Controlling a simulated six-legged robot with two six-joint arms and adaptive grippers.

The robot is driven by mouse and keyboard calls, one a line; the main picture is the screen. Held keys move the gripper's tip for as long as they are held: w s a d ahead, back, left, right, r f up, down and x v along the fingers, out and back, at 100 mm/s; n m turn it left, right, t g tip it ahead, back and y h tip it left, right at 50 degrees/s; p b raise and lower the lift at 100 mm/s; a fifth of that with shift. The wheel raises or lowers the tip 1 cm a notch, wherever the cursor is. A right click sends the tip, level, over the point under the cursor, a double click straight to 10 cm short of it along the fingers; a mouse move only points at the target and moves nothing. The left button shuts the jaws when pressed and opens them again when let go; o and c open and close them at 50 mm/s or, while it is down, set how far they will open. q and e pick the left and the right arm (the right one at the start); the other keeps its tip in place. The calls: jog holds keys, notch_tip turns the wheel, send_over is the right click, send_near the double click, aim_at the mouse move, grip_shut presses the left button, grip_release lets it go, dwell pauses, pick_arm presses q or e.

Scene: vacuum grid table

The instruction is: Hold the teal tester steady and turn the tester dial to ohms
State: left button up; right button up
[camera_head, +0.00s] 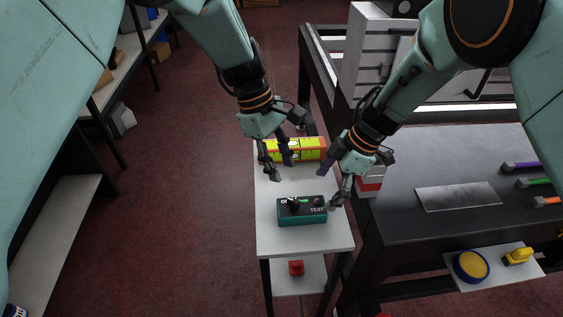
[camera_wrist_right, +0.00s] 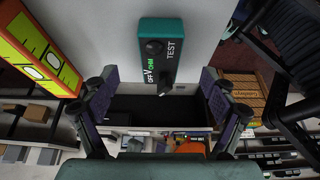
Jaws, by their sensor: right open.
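The teal tester (camera_head: 287,218) lies on a small white side table, with a dark dial and white and green lettering on top. In the right wrist view the tester (camera_wrist_right: 180,28) shows "OFF", "V", "OHM" and "TEST", with dark knobs on its face; which mark the dial points at is unclear. My left gripper (camera_head: 281,166) is open and empty, above the table beyond the tester, near a yellow level. My right gripper (camera_head: 328,189) is open at the tester's right end. In its wrist view the fingers (camera_wrist_right: 158,97) are wide apart with nothing between; contact with the tester is not visible.
The yellow-and-red level (camera_head: 308,146) lies at the white table's (camera_head: 268,240) far end. A red block (camera_head: 296,267) sits on its lower shelf. A dark workbench (camera_head: 400,215) with a grey plate and coloured-handled tools stands right. The red floor on the left is clear.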

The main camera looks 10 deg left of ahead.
aim_at(312, 205)
jog(key=x, duration=0.6)
jog(key=shift+s+a+f, duration=0.1)
jog(key=shift+a+f, duration=0.25)
jog(key=shift+f, duration=0.45)
jog(key=shift+s+a, duration=0.1)
